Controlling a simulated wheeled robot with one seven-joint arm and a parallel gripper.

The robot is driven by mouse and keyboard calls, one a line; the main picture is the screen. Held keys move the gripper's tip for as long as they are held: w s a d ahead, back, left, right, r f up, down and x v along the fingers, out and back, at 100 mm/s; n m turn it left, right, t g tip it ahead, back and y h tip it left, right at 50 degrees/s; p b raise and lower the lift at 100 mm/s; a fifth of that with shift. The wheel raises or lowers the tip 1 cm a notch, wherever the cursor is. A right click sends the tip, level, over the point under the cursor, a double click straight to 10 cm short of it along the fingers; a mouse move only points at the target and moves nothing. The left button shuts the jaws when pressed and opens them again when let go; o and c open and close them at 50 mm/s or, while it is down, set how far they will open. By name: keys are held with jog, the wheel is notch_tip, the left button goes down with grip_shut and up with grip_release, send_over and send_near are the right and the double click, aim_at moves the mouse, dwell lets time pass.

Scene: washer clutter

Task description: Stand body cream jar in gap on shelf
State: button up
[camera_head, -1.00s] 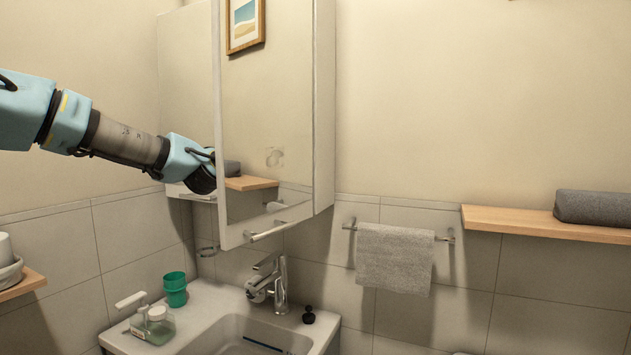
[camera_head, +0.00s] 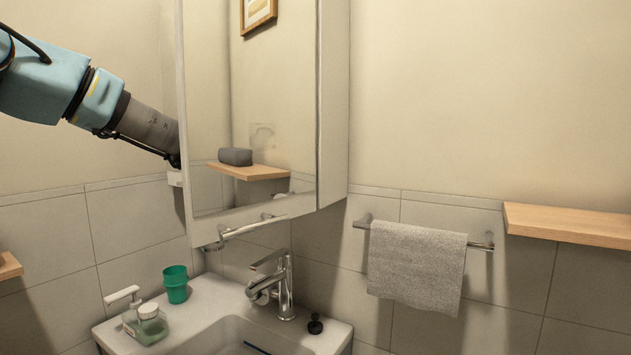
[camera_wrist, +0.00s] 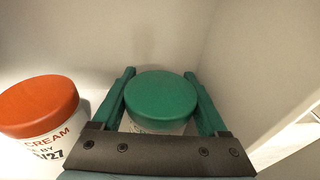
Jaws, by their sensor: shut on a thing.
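In the wrist view my gripper (camera_wrist: 158,74) is shut on a jar with a green lid (camera_wrist: 160,97), one finger on each side. Its white body shows only as a sliver below the lid, and its label cannot be read. A white jar with an orange lid (camera_wrist: 38,104) stands to the left, apart from my gripper; its label shows "CREAM" and a partly cut date. Pale cabinet walls surround them, and the shelf gap cannot be clearly made out. In the head view my gripper and the held jar are hidden behind the open mirrored door (camera_head: 250,110).
A pale side wall (camera_wrist: 265,75) rises close to the right of my gripper. Below the cabinet are the faucet (camera_head: 284,290), green cup (camera_head: 176,286) and soap dispenser (camera_head: 146,324). A towel (camera_head: 415,268) hangs on a rail. A wooden shelf (camera_head: 565,222) is at the right.

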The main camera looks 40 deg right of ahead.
jog(key=shift+f, duration=0.25)
jog(key=o, duration=1.4)
jog(key=shift+c, duration=0.2)
jog(key=p+v, duration=0.5)
jog(key=v, duration=0.7)
jog(key=shift+a, duration=0.1)
